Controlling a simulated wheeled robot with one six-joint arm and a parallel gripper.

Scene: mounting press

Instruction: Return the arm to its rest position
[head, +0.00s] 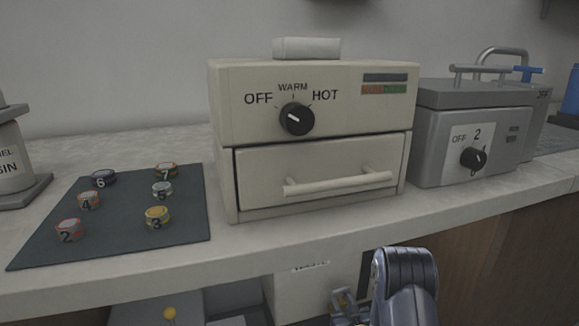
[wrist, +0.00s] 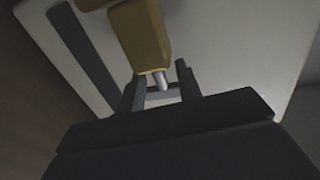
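My gripper shows at the bottom centre of the head view, just in front of the counter's front edge and low beside my arm link. In the wrist view my gripper (wrist: 158,80) has its two dark fingers standing apart, with a gap between them. A mustard-coloured part (wrist: 140,35) with a small grey pin end (wrist: 160,80) shows beyond and between the fingers. I see no finger touching it. In the head view the fingers are small and partly hidden.
A cream press (head: 310,160) with a dial and closed drawer stands on the counter (head: 140,290). A grey machine (head: 465,145) stands to its right. A dark mat (head: 120,220) with numbered samples lies left.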

